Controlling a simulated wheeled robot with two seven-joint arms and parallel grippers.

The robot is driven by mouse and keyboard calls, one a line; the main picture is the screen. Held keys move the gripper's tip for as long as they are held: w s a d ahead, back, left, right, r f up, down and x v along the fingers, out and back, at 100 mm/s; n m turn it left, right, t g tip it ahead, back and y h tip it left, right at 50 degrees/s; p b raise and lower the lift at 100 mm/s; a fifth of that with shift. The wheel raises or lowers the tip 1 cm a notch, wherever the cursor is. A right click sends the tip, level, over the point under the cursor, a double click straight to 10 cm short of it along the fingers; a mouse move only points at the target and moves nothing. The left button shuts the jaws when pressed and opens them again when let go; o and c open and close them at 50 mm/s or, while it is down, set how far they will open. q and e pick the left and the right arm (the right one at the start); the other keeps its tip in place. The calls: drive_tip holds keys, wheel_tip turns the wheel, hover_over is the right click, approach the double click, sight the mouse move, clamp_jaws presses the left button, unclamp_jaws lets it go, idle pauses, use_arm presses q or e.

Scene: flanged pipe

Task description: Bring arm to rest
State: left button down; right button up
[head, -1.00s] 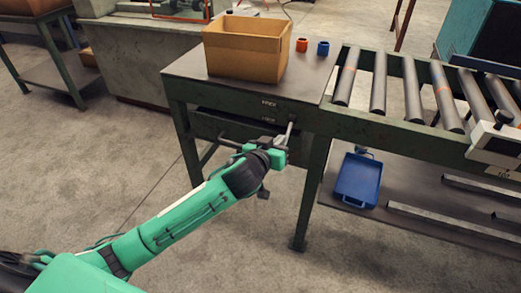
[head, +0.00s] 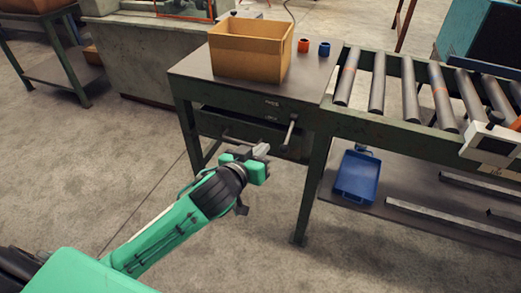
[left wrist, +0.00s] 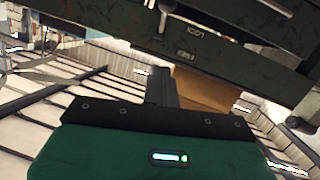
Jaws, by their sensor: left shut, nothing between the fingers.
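My left arm comes in from the lower left in the head view. Its gripper (head: 262,150) is shut and empty, in front of the workbench (head: 186,84) and a little left of and below a drawer's metal handle (head: 290,132). A gap shows between the fingertips and the handle. The lower drawer (head: 235,131) is pulled out somewhat below the upper one. In the left wrist view, my dark gripper (left wrist: 163,88) points up toward the green bench front (left wrist: 190,30). My right gripper is not in view.
A cardboard box (head: 252,52) stands on the bench beside an orange part (head: 303,46) and a blue part (head: 324,49). A roller conveyor (head: 410,125) adjoins on the right. A blue tray (head: 356,176) lies on its lower shelf. Open floor lies in front.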

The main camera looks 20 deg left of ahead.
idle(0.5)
